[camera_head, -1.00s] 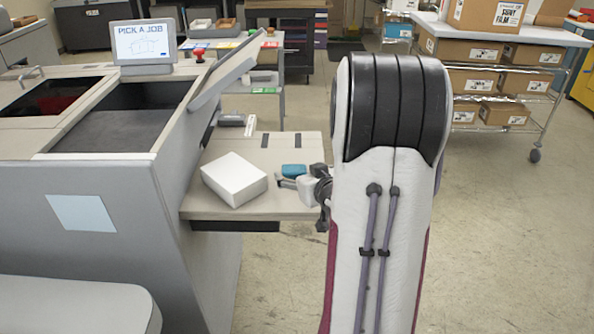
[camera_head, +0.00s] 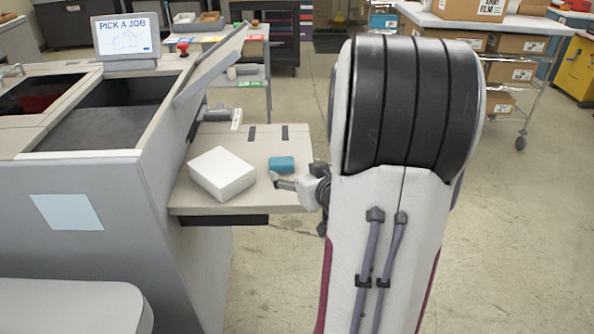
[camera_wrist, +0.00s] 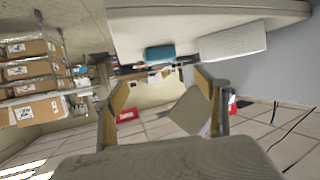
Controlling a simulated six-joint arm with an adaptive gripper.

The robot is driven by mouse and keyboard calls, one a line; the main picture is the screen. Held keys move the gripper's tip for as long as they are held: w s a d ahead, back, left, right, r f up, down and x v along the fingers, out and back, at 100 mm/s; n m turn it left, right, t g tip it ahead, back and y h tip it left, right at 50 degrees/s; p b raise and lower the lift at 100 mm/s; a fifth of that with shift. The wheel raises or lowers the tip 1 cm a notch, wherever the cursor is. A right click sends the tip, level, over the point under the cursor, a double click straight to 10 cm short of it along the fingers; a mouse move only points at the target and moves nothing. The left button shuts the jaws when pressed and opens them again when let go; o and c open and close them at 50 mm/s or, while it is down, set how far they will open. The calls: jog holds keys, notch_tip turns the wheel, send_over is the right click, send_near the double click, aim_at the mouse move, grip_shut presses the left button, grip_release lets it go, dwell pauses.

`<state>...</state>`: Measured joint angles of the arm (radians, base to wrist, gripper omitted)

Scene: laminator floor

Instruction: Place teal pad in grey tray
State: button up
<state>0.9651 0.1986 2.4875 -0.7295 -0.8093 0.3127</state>
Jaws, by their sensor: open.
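The teal pad (camera_head: 282,164) lies on the beige shelf at the side of the grey machine, right of a white box. It also shows in the wrist view (camera_wrist: 160,53), beyond the fingertips. My gripper (camera_head: 279,181) is just on the near side of the pad, at the shelf's right part. In the wrist view its two fingers (camera_wrist: 160,82) stand wide apart with nothing held between them. The pad appears apart from the fingers. I cannot pick out a grey tray with certainty in either view.
The white box (camera_head: 222,173) stands close left of the pad. The shelf (camera_head: 215,206) has its near edge and right end close to my gripper. A grey device (camera_head: 215,114) sits at the shelf's back. My arm blocks much of the view to the right. Racks with cartons (camera_head: 515,72) stand behind.

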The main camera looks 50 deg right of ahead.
dwell(0.6)
jog(key=shift+w+a+r, duration=0.25)
jog(key=shift+a+r, duration=0.1)
jog(key=shift+a, duration=0.1)
jog(key=s+a+r+n+g+y, duration=0.1)
jog(key=a+r+g, duration=0.15)
jog(key=a, duration=0.45)
jog(key=s+a+r+n+g, duration=0.1)
jog(key=s+a+r, duration=0.15)
jog(key=a, duration=0.55)
jog(key=s+a+n+g+y, duration=0.1)
jog(key=s+a+y, duration=0.1)
jog(key=s+a, duration=0.5)
jog(key=s+a+n+g+y, duration=0.1)
jog(key=s+a+g+y, duration=0.1)
jog(key=s+a, duration=0.5)
jog(key=a+r, duration=0.1)
jog(key=a, duration=0.3)
jog(key=shift+a+n+y, duration=0.3)
jog(key=shift+c, duration=0.7)
jog(key=shift+d, duration=0.1)
